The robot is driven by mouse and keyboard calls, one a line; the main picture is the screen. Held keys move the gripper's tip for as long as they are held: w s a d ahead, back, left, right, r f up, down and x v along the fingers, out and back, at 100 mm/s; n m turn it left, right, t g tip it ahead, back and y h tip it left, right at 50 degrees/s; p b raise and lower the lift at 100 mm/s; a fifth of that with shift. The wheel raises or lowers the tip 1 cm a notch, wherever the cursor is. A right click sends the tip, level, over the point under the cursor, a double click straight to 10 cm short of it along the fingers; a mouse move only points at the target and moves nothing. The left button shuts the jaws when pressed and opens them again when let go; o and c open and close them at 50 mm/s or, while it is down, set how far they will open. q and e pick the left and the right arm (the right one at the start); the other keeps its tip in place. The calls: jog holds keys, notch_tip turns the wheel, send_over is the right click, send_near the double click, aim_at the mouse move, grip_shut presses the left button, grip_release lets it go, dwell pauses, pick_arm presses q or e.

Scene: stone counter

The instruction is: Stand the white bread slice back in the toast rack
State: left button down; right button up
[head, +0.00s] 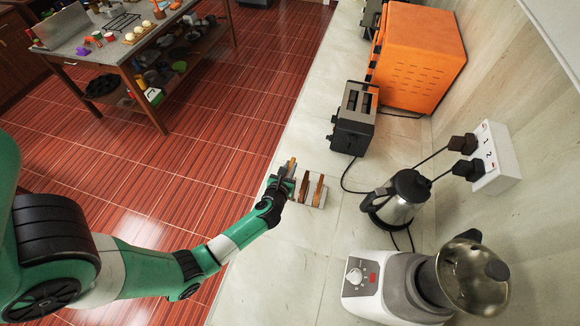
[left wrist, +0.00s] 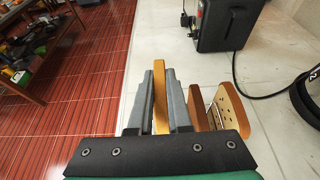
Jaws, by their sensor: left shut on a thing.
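My left gripper (head: 287,176) is shut on a bread slice (head: 291,164) at the left end of the toast rack (head: 318,200). In the left wrist view, this slice (left wrist: 160,98) is upright and edge-on between the two grey fingers of the gripper (left wrist: 161,100), showing a golden crust; its faces are hidden, so I cannot see that it is white. The rack holds darker brown slices (head: 317,188), standing just right of the gripper. In the left wrist view, a brown slice (left wrist: 198,108) and a speckled slice (left wrist: 233,108) stand there. I cannot tell whether the held slice is inside a rack slot.
A black toaster (head: 353,125) stands behind the rack, with its cord on the counter. A steel kettle (head: 398,203) and a blender-like machine (head: 405,285) are to the right. An orange oven (head: 420,60) is at the back. The counter (head: 285,265) in front is clear.

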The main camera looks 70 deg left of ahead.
pick_arm(q)
jog(key=shift+f, duration=0.2)
jog(key=shift+f+b, duration=0.3)
jog(key=shift+b, duration=0.1)
jog(key=shift+f+b, duration=2.1)
jog(key=shift+f, duration=0.5)
jog(key=c, duration=0.8)
grip_release()
jog(key=p+v, duration=0.2)
jog(key=v, duration=0.9)
jog(key=shift+s+d+r, duration=0.15)
jog(key=shift+s+d, duration=0.05)
jog(key=shift+d, duration=0.05)
